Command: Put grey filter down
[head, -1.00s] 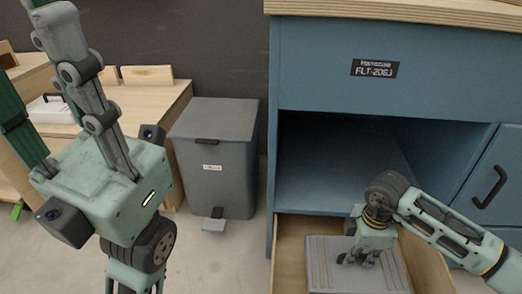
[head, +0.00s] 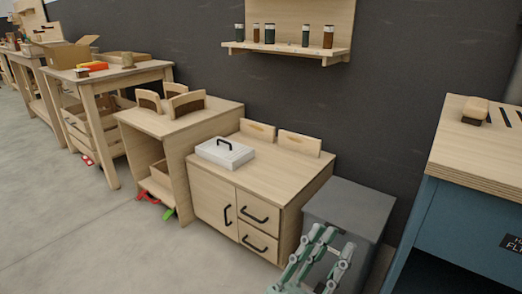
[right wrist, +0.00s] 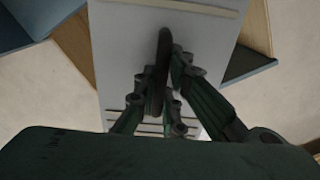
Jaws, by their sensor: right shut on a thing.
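The grey filter (right wrist: 118,55) is a flat light grey panel with ridges, seen in the right wrist view; it is out of the head view. My right gripper (right wrist: 165,70) is shut on the filter's dark upright handle. The panel covers part of a wooden drawer and seems raised from it, with its near end hidden by my gripper. My left gripper (head: 334,240) shows at the bottom of the head view in front of the grey bin, fingers up and apart, with nothing between them.
A low wooden cabinet (head: 219,193) carries a white flat case (head: 225,152) with a black handle; its front top is free. The grey bin (head: 345,205) stands beside it. The blue cabinet (head: 455,235) is at the right.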

